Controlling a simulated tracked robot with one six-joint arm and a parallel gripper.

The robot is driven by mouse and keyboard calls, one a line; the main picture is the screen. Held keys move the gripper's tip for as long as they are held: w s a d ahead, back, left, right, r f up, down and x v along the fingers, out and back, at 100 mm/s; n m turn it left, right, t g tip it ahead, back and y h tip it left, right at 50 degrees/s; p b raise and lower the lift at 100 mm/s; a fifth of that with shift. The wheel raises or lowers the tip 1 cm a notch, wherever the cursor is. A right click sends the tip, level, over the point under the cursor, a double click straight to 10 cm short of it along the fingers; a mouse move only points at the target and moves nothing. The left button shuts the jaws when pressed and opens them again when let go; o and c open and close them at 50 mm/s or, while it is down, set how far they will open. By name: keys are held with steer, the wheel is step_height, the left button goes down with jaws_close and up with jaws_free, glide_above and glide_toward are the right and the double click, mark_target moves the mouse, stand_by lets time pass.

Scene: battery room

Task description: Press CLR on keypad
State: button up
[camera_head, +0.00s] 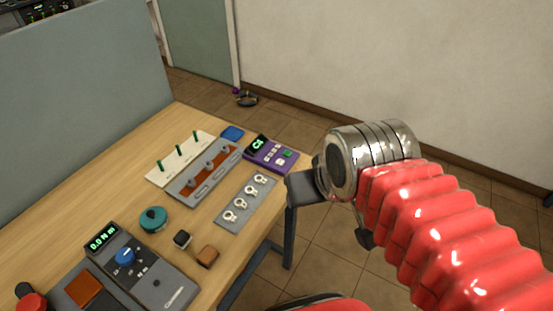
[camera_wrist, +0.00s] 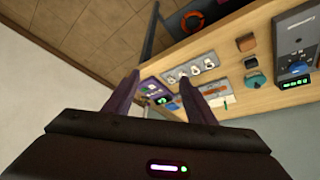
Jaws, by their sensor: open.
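The purple keypad (camera_head: 270,154) lies near the far right edge of the table, with a dark display showing green characters, several pale keys and one green key. The key labels are too small to read, so I cannot tell which is CLR. In the wrist view the keypad (camera_wrist: 151,88) shows between my fingers, beyond them. My gripper (camera_wrist: 158,77) is open and empty, its two dark fingers apart. In the head view my gripper (camera_head: 304,189) is beside the table's right edge, right of and nearer than the keypad, apparently not touching it.
A grey plate with white rings (camera_head: 246,202) lies just nearer than the keypad. A brown-and-grey bar panel (camera_head: 204,171), a cream board with green pegs (camera_head: 180,153) and a blue block (camera_head: 232,133) are left of it. A grey meter (camera_head: 139,266) lies nearer.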

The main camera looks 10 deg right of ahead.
steer(key=shift+c, duration=0.3)
jaws_close()
stand_by(0.6)
stand_by(1.1)
